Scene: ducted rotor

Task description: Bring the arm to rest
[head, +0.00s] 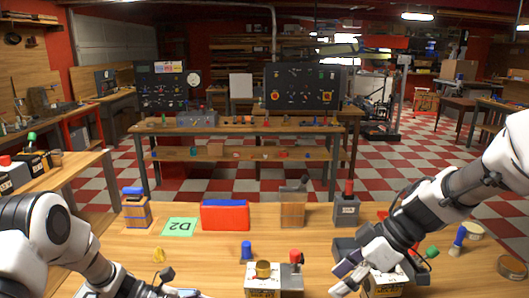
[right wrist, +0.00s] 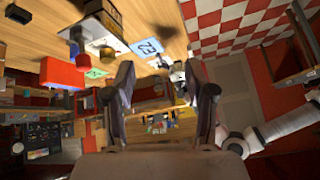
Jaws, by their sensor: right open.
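My right arm (head: 395,232) reaches in from the right over the workbench. Its gripper (head: 347,277) hangs low near the front edge, beside a box with a yellow-and-black label (head: 385,284). In the right wrist view the two fingers (right wrist: 162,85) stand wide apart with nothing held between them. My left arm (head: 50,245) comes in from the lower left. Its gripper (head: 165,288) is low at the bottom edge of the head view, partly cut off, and its jaws are not clear.
On the wooden workbench (head: 330,240) stand a red-and-blue block (head: 224,216), a green D2 card (head: 179,227), a blue peg (head: 246,250), a box with a yellow knob (head: 263,280) and a red-knobbed box (head: 293,275). A blue card (right wrist: 145,47) shows in the wrist view.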

